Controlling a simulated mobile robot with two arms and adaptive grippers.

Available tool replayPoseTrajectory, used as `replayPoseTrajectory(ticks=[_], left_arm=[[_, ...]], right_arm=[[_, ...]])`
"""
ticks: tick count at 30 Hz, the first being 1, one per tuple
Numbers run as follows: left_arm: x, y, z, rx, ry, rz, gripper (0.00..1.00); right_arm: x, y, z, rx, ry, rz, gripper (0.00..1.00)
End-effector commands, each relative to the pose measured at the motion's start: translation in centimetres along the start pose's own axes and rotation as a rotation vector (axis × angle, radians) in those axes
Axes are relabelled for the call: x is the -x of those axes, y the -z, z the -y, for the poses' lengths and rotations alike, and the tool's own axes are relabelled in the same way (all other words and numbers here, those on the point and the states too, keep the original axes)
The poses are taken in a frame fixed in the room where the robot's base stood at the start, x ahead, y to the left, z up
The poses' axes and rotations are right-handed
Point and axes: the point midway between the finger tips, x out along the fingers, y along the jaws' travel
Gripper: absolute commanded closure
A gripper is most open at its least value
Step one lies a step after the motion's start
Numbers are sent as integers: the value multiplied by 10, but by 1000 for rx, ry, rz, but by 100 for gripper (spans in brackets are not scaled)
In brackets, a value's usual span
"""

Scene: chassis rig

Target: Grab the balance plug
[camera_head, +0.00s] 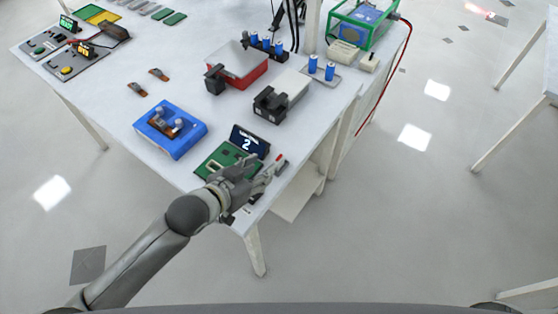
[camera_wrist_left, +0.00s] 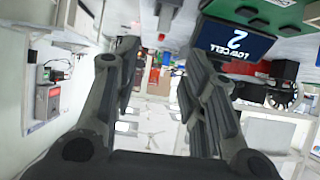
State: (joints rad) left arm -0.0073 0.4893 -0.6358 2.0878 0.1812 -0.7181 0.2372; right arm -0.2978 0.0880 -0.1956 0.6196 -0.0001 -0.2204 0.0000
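I cannot surely tell which thing is the balance plug. A small red-tipped piece (camera_head: 280,160) shows at the table's front right corner, just beyond my left gripper's fingers, and may be it. My left gripper (camera_head: 264,171) is low over that corner, beside the green circuit board (camera_head: 213,163) and a small screen (camera_head: 250,142) reading "2". In the left wrist view, the fingers (camera_wrist_left: 158,62) stand apart with a gap between them, and I see nothing clearly held. The screen shows upside down there (camera_wrist_left: 238,44). The gripper hides part of the board. My right gripper is not in view.
A blue fixture (camera_head: 171,133) stands left of the board. A black-and-grey block (camera_head: 278,97), a red-based box (camera_head: 240,66) and blue cells (camera_head: 313,65) lie farther back. A red cable (camera_head: 385,87) hangs off the right edge. The table's middle left is mostly clear.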

Motion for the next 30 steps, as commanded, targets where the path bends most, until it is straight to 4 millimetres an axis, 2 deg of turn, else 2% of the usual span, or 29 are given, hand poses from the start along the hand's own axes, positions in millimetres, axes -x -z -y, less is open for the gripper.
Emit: replayPoseTrajectory(ticks=[11, 22, 30], left_arm=[[-45, 4, -1, -4, -9, -13, 61], [-66, 2, 0, -6, -8, -11, 61], [-96, -1, 2, -6, -9, -12, 61]], right_arm=[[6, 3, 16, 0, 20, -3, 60], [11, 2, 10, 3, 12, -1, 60], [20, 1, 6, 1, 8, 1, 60]])
